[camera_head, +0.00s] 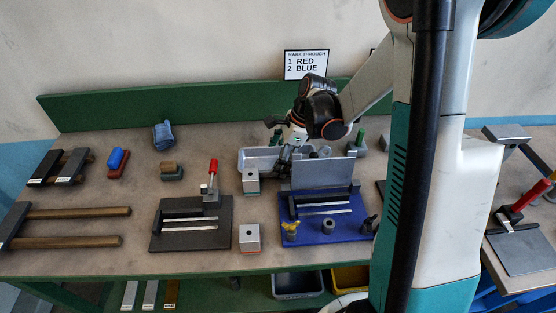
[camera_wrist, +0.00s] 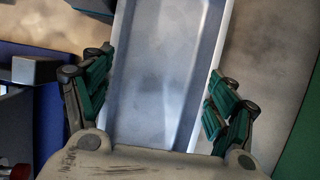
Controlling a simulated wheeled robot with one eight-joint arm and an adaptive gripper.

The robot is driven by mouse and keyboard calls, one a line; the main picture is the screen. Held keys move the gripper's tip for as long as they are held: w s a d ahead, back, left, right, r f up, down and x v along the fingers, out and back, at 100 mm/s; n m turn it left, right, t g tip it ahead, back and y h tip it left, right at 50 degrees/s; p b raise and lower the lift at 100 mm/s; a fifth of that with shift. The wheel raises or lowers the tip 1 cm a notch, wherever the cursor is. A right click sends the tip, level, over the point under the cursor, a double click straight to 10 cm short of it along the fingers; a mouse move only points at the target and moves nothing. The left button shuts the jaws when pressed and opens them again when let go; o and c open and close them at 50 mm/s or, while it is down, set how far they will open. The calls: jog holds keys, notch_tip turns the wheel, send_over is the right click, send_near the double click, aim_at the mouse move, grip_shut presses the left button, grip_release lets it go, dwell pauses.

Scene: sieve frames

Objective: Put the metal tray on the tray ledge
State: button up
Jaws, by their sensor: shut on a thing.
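The metal tray (camera_head: 256,158) is a shallow, light grey tray near the back middle of the bench, behind the blue fixture, partly hidden by my gripper and arm. My gripper (camera_head: 284,152) is over it. In the wrist view the metal tray (camera_wrist: 160,75) lies lengthwise between the green-padded fingers of my gripper (camera_wrist: 158,100). The fingers are shut on its two long sides. I cannot tell whether its underside touches the bench. I cannot make out the tray ledge for sure.
A blue fixture (camera_head: 345,230) with an upright grey plate (camera_head: 318,174) stands in front of the tray. A dark fixture (camera_head: 205,240) with a red handle is at left. Metal blocks (camera_head: 249,237) stand between them. A green back board (camera_head: 180,104) borders the bench.

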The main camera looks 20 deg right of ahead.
jog(key=shift+f, duration=0.1)
jog(key=o, duration=1.6)
jog(key=shift+o, duration=0.2)
